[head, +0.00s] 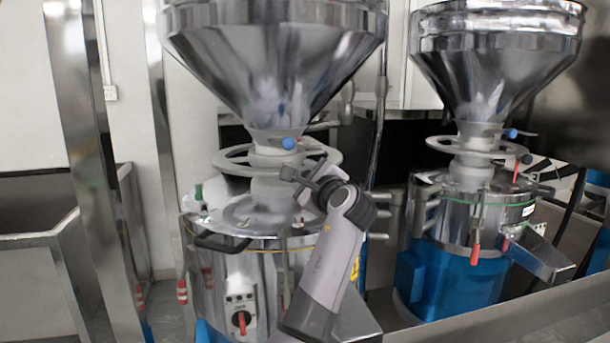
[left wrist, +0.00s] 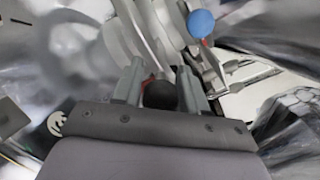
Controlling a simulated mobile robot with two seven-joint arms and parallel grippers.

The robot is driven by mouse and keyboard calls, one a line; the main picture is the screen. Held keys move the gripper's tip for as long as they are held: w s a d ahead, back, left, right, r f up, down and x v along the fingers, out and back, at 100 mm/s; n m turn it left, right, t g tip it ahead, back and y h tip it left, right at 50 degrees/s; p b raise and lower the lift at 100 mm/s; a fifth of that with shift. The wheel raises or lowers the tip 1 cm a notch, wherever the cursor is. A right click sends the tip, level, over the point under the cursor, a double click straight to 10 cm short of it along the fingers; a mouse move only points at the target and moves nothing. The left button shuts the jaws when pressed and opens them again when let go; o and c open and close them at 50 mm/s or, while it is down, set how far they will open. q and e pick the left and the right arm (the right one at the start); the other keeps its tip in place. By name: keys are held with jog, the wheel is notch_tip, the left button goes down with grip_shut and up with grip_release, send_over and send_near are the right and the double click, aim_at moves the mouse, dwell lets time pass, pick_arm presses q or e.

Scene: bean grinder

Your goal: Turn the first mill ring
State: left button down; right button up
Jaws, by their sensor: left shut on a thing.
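The first mill's ring (head: 235,163) is a grey spoked wheel around the neck under the left steel hopper. It also shows in the left wrist view (left wrist: 140,35). My left gripper (head: 299,183) is at the ring's front right edge, with its arm coming up from below. In the left wrist view its two fingers (left wrist: 160,88) are on either side of a dark round knob (left wrist: 159,96) beside the ring. The gripper is shut on this knob; the fingers hide where it joins the ring. My right gripper is not in view.
A blue ball knob (head: 288,143) sits just above the ring, close to my left gripper. The left hopper (head: 270,55) is overhead. A second mill (head: 470,205) with its own ring (head: 450,146) stands to the right. A steel post (head: 85,130) stands left.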

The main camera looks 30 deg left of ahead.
pick_arm(q)
jog(key=shift+s+a+r+p, duration=0.1)
jog(key=shift+s+a+p, duration=0.5)
jog(key=shift+p, duration=0.1)
jog(key=shift+s+a, duration=0.1)
jog(key=shift+s, duration=0.15)
jog(key=shift+s+a, duration=0.15)
jog(key=c, duration=0.8)
grip_release()
jog(key=shift+s+a, duration=0.1)
